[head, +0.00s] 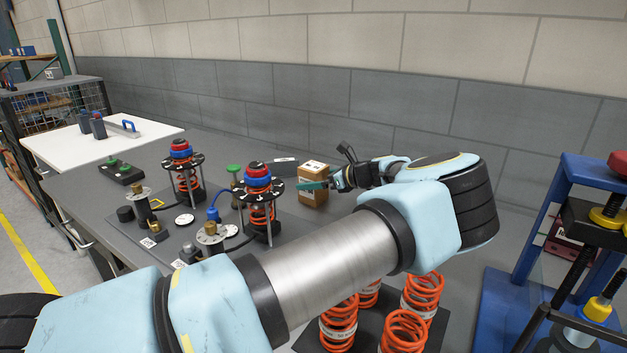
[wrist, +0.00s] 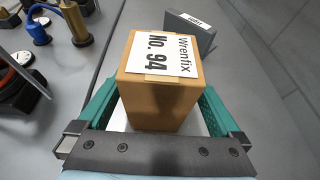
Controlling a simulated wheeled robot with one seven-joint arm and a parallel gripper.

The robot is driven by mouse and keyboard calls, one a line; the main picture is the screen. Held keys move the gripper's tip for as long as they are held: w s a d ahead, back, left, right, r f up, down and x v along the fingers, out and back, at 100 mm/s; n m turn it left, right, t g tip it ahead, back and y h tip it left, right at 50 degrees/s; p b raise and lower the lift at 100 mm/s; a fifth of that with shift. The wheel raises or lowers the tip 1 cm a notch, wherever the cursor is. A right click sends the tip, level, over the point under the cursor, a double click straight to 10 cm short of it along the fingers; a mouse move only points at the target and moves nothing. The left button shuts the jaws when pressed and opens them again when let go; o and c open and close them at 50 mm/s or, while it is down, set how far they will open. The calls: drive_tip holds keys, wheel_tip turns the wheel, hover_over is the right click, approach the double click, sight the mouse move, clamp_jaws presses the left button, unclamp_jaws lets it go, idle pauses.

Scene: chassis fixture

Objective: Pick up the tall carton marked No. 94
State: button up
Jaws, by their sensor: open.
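The tall brown carton (wrist: 165,95) stands upright on the grey bench, its top label reading "Wrenfix No. 94" in the wrist view. In the head view the carton (head: 313,186) is near the wall end of the bench, partly hidden by my gripper. My gripper (head: 312,185) is open at the carton. In the wrist view its green fingers (wrist: 160,108) lie on the left and right sides of the carton. Whether the fingers touch its sides I cannot tell.
A dark grey labelled box (wrist: 190,34) lies just beyond the carton. Spring fixtures (head: 260,200) with red and blue tops stand to the left. Orange coil springs (head: 339,322) stand below my arm. A blue frame (head: 535,235) is at the right.

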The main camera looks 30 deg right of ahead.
sight(306, 181)
drive_tip(key=shift+p+x, duration=0.45)
drive_tip(key=shift+x, duration=0.8)
drive_tip(key=shift+w+a+f, duration=0.15)
drive_tip(key=shift+w+a, duration=0.05)
drive_tip(key=shift+w, duration=0.1)
clamp_jaws()
